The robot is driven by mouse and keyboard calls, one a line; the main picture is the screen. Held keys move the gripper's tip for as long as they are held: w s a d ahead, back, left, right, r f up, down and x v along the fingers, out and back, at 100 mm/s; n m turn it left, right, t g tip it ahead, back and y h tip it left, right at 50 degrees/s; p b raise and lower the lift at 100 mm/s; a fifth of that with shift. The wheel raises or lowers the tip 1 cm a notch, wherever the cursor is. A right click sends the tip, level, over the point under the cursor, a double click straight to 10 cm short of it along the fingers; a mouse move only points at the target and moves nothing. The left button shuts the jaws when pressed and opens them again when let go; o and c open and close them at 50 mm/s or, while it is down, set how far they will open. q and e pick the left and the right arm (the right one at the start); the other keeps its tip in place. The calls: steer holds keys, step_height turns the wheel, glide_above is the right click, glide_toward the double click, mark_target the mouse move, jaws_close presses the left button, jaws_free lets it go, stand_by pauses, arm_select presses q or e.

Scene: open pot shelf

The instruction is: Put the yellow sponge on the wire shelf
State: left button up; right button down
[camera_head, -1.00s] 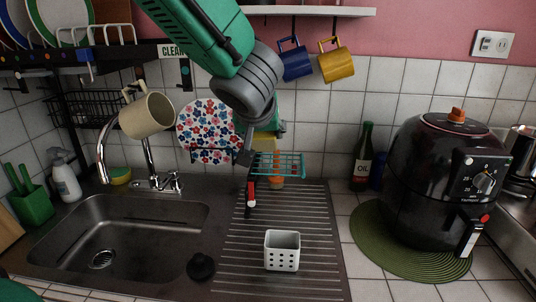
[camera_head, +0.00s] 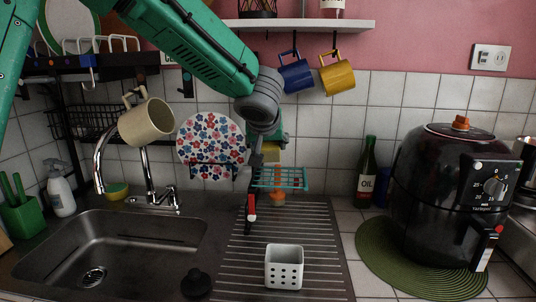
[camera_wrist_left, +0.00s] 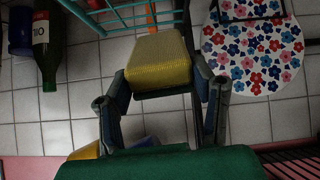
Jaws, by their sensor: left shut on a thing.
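My left gripper (camera_head: 268,143) is shut on the yellow sponge (camera_head: 272,153), partly hidden behind my wrist and the shelf's top wires in the head view. In the left wrist view the sponge (camera_wrist_left: 158,62) sits between the two fingers. The teal wire shelf (camera_head: 285,180) hangs at the tiled wall above the drainboard. The sponge appears just above its top edge; whether they touch cannot be told. The shelf's wires (camera_wrist_left: 120,12) also show past the sponge in the wrist view. My right gripper is not in view.
A floral board (camera_head: 208,145) is on the wall. Blue (camera_head: 295,75) and yellow (camera_head: 337,77) mugs hang above right. An oil bottle (camera_head: 367,170) stands right. Another yellow-green sponge (camera_head: 117,191) lies behind the sink.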

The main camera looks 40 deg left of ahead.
arm_select(q)
steer(key=shift+d+f, duration=0.2)
steer(key=shift+f, duration=0.7)
steer(key=shift+w+d+f, duration=0.1)
steer(key=shift+w+f, duration=0.1)
steer(key=shift+w, duration=0.1)
steer(key=shift+s, duration=0.1)
steer(key=shift+a+f, duration=0.2)
steer(key=shift+a, duration=0.1)
steer(key=o, duration=0.9)
steer(key=shift+d+r, duration=0.1)
steer(key=shift+r, duration=0.05)
